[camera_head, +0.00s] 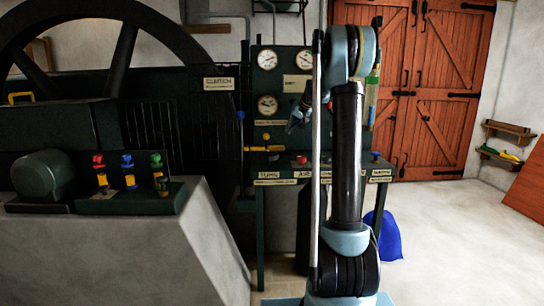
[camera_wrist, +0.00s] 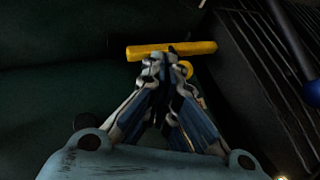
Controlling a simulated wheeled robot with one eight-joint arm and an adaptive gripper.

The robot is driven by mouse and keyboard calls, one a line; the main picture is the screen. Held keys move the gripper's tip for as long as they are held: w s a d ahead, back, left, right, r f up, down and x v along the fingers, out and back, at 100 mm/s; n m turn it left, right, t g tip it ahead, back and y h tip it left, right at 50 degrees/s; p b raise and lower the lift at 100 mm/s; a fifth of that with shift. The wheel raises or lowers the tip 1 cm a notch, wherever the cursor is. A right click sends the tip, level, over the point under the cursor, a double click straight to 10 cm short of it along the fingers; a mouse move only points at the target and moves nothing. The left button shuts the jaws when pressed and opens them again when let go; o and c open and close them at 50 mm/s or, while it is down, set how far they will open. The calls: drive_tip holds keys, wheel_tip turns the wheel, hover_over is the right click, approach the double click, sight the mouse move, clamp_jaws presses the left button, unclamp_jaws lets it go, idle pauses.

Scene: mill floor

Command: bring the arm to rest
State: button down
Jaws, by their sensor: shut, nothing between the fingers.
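My arm stands folded upright in the middle of the head view, in front of the gauge panel (camera_head: 283,105). My gripper (camera_head: 291,129) hangs beside the upper arm, pointing down and left, small and partly in shadow. In the wrist view my gripper (camera_wrist: 168,56) has its fingers together and empty. A yellow bar (camera_wrist: 190,48) shows past the fingertips; I cannot tell whether they touch it.
A dark machine with a large flywheel (camera_head: 122,58) fills the left. A console with coloured knobs (camera_head: 128,200) sits on a pale plinth (camera_head: 150,255). Red-brown doors (camera_head: 440,85) stand behind right. A blue sack (camera_head: 385,236) lies behind my arm. Floor at right is clear.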

drive_tip(key=s+f+g+h, duration=0.1)
drive_tip(key=s+f, duration=0.1)
drive_tip(key=s, duration=1.4)
drive_tip(key=s+f+g+h, duration=0.1)
drive_tip(key=s+f, duration=0.1)
drive_tip(key=s, duration=1.5)
drive_tip(key=s+d+f+h, duration=0.1)
drive_tip(key=s+f, duration=0.5)
drive_tip(key=s, duration=0.3)
drive_tip(key=s+d+f+g+h, duration=0.1)
drive_tip(key=s+d+f, duration=0.1)
drive_tip(key=s+f, duration=0.4)
drive_tip(key=s+d+f, duration=0.2)
drive_tip(key=s+f, duration=0.4)
drive_tip(key=s, duration=0.6)
drive_tip(key=shift+s+f+n+g+h, duration=0.2)
drive_tip(key=shift+s+n+g+h, duration=0.1)
drive_tip(key=shift+n+h, duration=0.1)
drive_tip(key=shift+w, duration=0.1)
drive_tip(key=shift+w+a+f, duration=0.1)
drive_tip(key=shift+w+f, duration=0.1)
drive_tip(key=shift+w, duration=0.25)
